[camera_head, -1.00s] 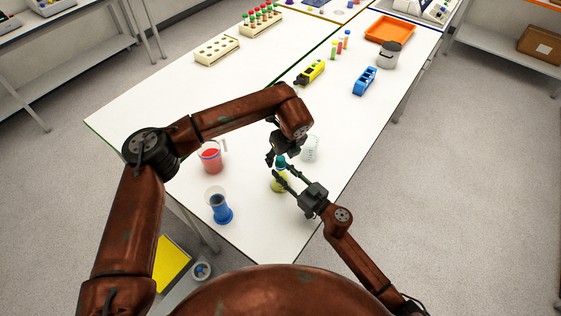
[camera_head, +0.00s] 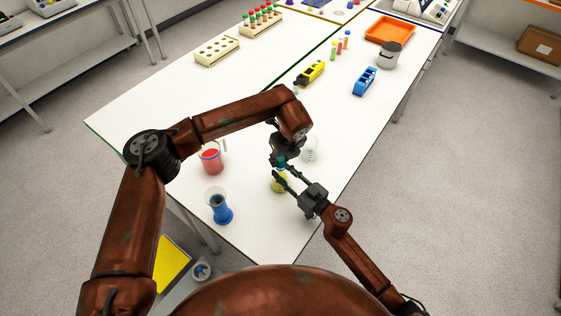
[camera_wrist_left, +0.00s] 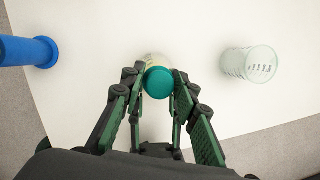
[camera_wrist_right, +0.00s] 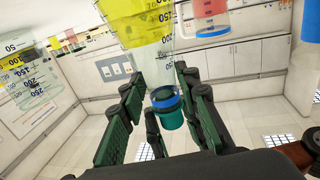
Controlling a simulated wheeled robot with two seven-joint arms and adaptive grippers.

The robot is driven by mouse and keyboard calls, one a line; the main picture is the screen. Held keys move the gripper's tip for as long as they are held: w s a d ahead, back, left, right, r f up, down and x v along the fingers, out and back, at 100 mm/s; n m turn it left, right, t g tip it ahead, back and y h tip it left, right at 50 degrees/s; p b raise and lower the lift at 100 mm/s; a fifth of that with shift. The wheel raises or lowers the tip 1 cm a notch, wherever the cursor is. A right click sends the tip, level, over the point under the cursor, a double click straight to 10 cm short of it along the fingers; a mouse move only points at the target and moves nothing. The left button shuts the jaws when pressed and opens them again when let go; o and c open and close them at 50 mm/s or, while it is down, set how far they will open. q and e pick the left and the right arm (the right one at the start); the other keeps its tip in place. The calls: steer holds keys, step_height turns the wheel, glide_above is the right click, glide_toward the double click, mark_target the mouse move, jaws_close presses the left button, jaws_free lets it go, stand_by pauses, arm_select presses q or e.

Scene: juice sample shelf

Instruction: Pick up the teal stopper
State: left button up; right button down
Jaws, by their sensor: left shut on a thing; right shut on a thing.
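The teal stopper (camera_wrist_left: 159,82) sits in the neck of a clear flask with yellow liquid (camera_head: 279,186). My left gripper (camera_head: 281,164) is shut on the stopper, with one finger on each side of it in the left wrist view. My right gripper (camera_head: 279,177) is shut on the flask's neck, just below the stopper. In the right wrist view, which looks upside down, the yellow liquid (camera_wrist_right: 140,22) is at the top and the stopper (camera_wrist_right: 171,118) hangs below the neck. The flask stands upright on the table; its upper part is largely hidden by the grippers in the head view.
A clear beaker (camera_head: 310,148) stands close to the right of my left gripper. A red-filled beaker (camera_head: 212,160) and a blue-based cylinder (camera_head: 219,208) stand to the left. Racks, a blue holder (camera_head: 365,81) and an orange tray (camera_head: 389,29) are farther back. The table (camera_head: 190,95) has bare room.

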mark_target(281, 158)
arm_select(q)
steer(key=shift+r, duration=0.15)
steer(key=shift+r, duration=4.85)
arm_select(e)
steer(key=c, duration=1.4)
jaws_free()
steer(key=v, duration=1.2)
steer(key=shift+d, duration=0.1)
